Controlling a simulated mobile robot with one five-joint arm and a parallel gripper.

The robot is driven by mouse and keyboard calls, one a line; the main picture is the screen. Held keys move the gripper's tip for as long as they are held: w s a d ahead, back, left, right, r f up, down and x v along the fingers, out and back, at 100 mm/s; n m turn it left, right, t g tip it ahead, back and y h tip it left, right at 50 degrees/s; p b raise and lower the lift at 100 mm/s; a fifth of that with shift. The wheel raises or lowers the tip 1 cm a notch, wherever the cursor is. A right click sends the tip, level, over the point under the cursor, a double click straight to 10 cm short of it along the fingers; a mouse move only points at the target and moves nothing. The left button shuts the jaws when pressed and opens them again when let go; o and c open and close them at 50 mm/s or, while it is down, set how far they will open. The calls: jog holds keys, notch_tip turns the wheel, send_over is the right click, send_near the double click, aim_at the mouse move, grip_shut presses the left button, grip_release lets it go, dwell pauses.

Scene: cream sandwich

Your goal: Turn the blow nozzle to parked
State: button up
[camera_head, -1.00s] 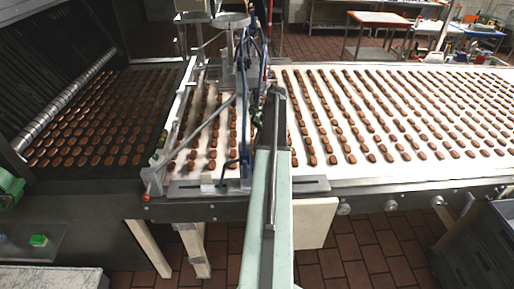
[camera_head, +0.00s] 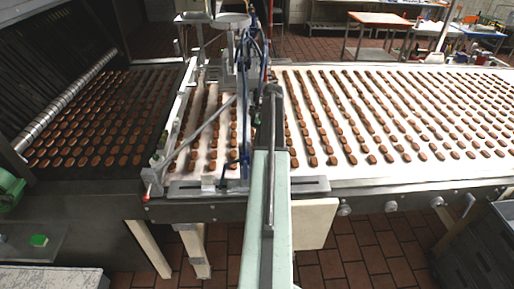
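A thin grey tube (camera_head: 206,122) slants across the left part of the white belt, beside the upright depositing frame (camera_head: 243,80) with its blue hoses. It may be the blow nozzle, but I cannot tell for sure. A lever with a red tip (camera_head: 147,195) sits at the frame's front left corner. My pale green arm (camera_head: 266,215) reaches from the bottom centre to the belt's front edge. Its far end (camera_head: 273,95) is dark and lies close to the right of the frame and hoses. My gripper's fingers cannot be made out there, nor any contact with the tube.
Rows of brown biscuits cover the white belt (camera_head: 330,175) on the right and the dark belt at left. A metal rail (camera_head: 190,190) runs along the front edge. Dark crates (camera_head: 480,250) stand at the lower right. Brick floor is open below the belt.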

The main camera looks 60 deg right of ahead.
jog(key=shift+r, duration=0.1)
jog(key=p+v, duration=0.1)
jog(key=v, duration=0.1)
jog(key=p+v, duration=0.2)
jog(key=shift+d, duration=0.25)
jog(key=s+d+f, duration=0.1)
jog(key=s+d, duration=0.1)
jog(key=d, duration=0.9)
jog(key=shift+s, duration=0.15)
jog(key=shift+c, duration=0.3)
